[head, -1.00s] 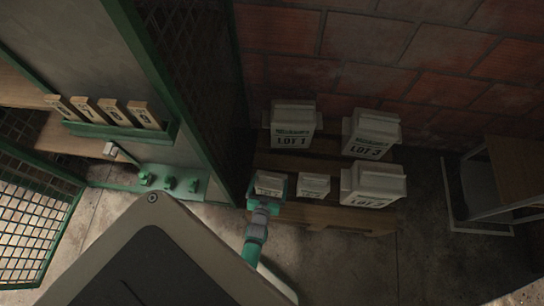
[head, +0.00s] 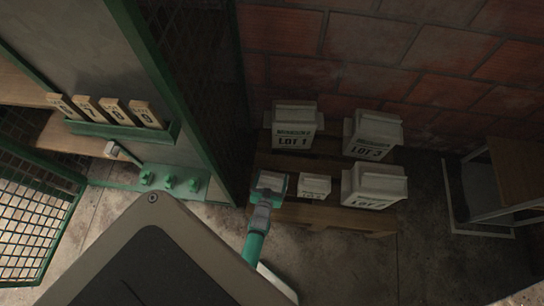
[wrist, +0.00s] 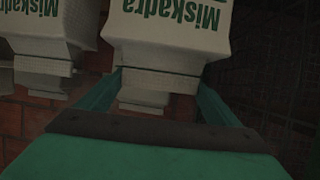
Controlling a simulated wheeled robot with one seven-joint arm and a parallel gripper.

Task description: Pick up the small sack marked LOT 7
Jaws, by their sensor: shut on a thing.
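My gripper (head: 268,182) is at the front left of the pallet, shut on a small pale sack (head: 271,180). In the wrist view, a pale sack with green "Miskadra" print (wrist: 168,35) sits at my gripper (wrist: 155,100), its narrow folded end between the teal fingers. I cannot read a lot number on the held sack. A second small sack (head: 314,187) stands just right of my gripper on the pallet; its label is too small to read surely.
Larger sacks stand on the wooden pallet (head: 335,216): LOT 1 (head: 293,125) behind, LOT 3 (head: 373,133) back right, and another (head: 374,187) front right. A green mesh cage wall (head: 190,85) stands close left. A brick wall is behind; bare floor lies in front.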

